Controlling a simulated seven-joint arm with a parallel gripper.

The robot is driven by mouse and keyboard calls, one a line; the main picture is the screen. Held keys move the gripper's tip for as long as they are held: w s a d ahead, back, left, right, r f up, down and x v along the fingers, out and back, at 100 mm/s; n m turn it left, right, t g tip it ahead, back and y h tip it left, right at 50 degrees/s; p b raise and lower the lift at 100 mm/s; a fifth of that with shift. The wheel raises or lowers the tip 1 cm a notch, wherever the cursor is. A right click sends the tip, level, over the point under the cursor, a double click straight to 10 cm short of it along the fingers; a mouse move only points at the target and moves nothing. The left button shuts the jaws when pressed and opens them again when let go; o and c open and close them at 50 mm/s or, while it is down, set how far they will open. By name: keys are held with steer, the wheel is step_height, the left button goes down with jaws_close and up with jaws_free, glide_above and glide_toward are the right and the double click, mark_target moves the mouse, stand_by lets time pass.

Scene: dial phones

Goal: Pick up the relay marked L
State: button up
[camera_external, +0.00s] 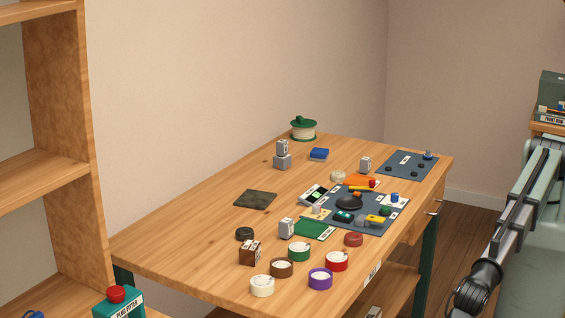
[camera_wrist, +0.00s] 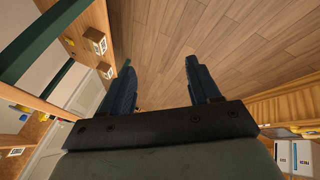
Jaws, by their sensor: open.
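Several small grey blocks with pale, marked faces stand on the wooden table (camera_external: 190,232) in the external view. One block (camera_external: 282,147) is stacked on another grey block (camera_external: 282,162) toward the back. Another block (camera_external: 365,164) stands at the back right, and one more block (camera_external: 286,228) stands beside a green card. Their markings are too small to read, so I cannot tell which is the relay marked L. My gripper (camera_wrist: 160,78) is open and empty in the wrist view, pointing at the floor, away from the tabletop. I cannot make out its fingers in the external view.
Coloured tape rolls (camera_external: 320,279) and a brown box (camera_external: 250,252) sit near the table's front. A dark mat (camera_external: 330,220) holds small parts; another mat (camera_external: 405,160) lies at the back right. The table's left part is clear.

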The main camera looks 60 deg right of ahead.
steer(key=w+a+r, duration=0.2)
steer(key=a+r, duration=0.2)
steer(key=r, duration=0.3)
steer(key=w+d+r+m+h, duration=0.1)
steer(key=w+d+r, duration=0.2)
steer(key=w, duration=0.8)
steer(key=w+d+r+m+h, duration=0.15)
steer(key=w+d, duration=0.25)
steer(key=w, duration=0.6)
step_height(320, 180, up, 14)
steer(key=m+g+h, duration=0.3)
steer(key=m, duration=0.1)
glide_above(288, 219)
steer(key=shift+n, duration=0.25)
step_height(288, 219, down, 14)
steer(key=shift+r, duration=0.15)
steer(key=c, duration=1.1)
